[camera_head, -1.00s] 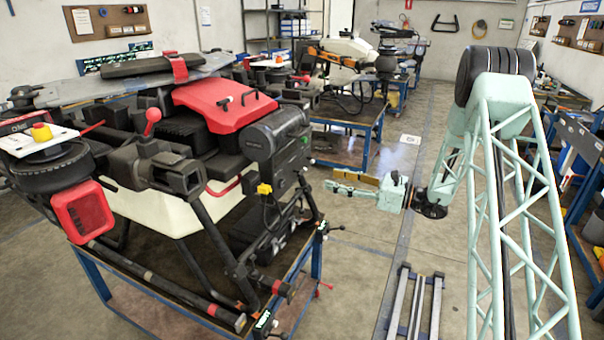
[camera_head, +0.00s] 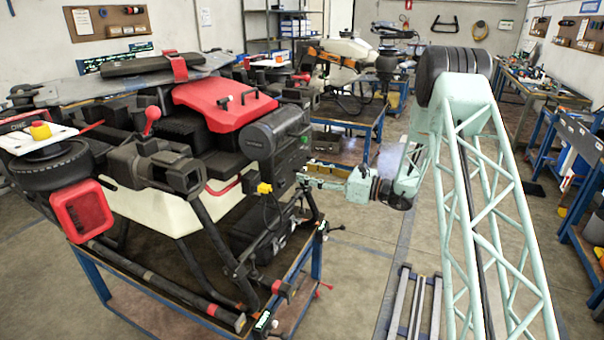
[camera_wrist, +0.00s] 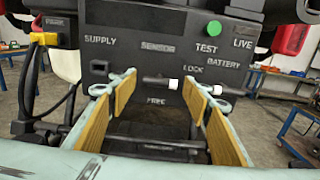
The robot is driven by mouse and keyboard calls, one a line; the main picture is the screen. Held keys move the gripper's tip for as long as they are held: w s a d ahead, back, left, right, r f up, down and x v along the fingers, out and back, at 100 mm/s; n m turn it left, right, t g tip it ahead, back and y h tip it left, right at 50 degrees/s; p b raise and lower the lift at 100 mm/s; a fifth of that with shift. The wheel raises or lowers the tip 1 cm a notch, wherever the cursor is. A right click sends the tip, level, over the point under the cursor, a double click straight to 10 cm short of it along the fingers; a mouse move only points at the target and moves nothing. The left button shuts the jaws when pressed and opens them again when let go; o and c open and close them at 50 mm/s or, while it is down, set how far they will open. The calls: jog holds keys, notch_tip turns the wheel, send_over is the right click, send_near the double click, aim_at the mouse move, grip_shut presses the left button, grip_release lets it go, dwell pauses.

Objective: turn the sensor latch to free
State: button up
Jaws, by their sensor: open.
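The sensor latch (camera_wrist: 160,81) is a dark lever with a white tip, below the SENSOR label on the drone's dark panel (camera_wrist: 110,68). It lies nearly level, its tip to the right. LOCK is printed to its upper right and FREE below it. My gripper (camera_wrist: 160,88) is open, its yellow-padded fingers on either side of the latch in the wrist view; I see no contact. In the head view my gripper (camera_head: 322,184) is close to the right side of the drone's panel (camera_head: 290,150), and the latch cannot be made out.
A second white-tipped lever (camera_wrist: 215,89) sits under the BATTERY label, close to the right finger. A green TEST button (camera_wrist: 214,28) is above. A yellow plug (camera_wrist: 43,38) with a black cable is at the left. The drone stands on a blue-framed table (camera_head: 317,262).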

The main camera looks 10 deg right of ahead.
aim_at(299, 171)
jog(key=shift+x, duration=1.45)
jog(key=shift+c, duration=0.7)
jog(key=c, duration=0.7)
